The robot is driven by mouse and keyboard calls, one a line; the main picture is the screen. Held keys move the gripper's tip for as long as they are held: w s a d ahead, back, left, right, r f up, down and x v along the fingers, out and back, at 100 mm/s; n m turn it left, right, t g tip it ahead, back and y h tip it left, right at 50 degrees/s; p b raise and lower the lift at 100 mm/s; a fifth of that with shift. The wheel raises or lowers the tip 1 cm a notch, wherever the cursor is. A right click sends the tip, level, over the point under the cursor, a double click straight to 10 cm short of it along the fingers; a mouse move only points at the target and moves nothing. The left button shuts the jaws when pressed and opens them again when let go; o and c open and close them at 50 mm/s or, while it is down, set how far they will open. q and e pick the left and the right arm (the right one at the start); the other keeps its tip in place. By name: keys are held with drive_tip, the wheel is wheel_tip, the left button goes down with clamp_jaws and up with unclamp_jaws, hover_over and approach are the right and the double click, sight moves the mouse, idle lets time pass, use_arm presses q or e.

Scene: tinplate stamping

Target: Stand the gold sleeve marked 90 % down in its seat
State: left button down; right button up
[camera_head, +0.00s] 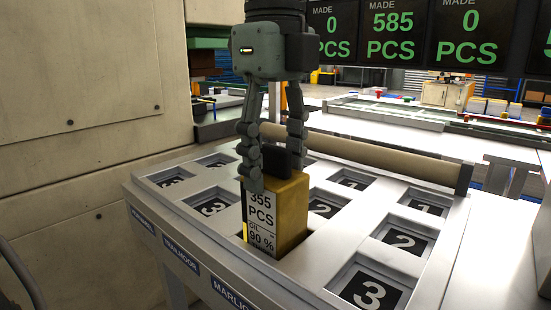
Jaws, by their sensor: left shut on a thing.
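The gold sleeve (292,218) is a yellow-gold box whose front label reads 355 PCS and 90 %. It stands upright at the front middle of the grey seat table (330,255). My left gripper (276,165) comes down from above and is shut on the top of the sleeve. The seat under the sleeve is hidden by the sleeve, and I cannot tell how deep its bottom sits. My right gripper is not in view.
Other recessed seats show black number plates, such as a 3 (370,293), a 2 (403,240) and a 1 (428,208). A beige roller (360,153) runs along the table's back. A beige machine wall (80,120) stands at left. Made-count screens (392,30) hang behind.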

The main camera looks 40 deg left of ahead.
sight(276, 147)
use_arm(q)
drive_tip(key=c, duration=0.6)
unclamp_jaws()
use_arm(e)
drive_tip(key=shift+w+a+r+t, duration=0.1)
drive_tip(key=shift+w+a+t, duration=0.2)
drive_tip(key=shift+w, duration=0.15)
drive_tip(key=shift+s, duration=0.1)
use_arm(q)
wheel_tip(276, 147, up, 3)
drive_tip(key=shift+r, duration=0.15)
drive_tip(key=shift+r+p, duration=0.45)
drive_tip(key=shift+r, duration=1.75)
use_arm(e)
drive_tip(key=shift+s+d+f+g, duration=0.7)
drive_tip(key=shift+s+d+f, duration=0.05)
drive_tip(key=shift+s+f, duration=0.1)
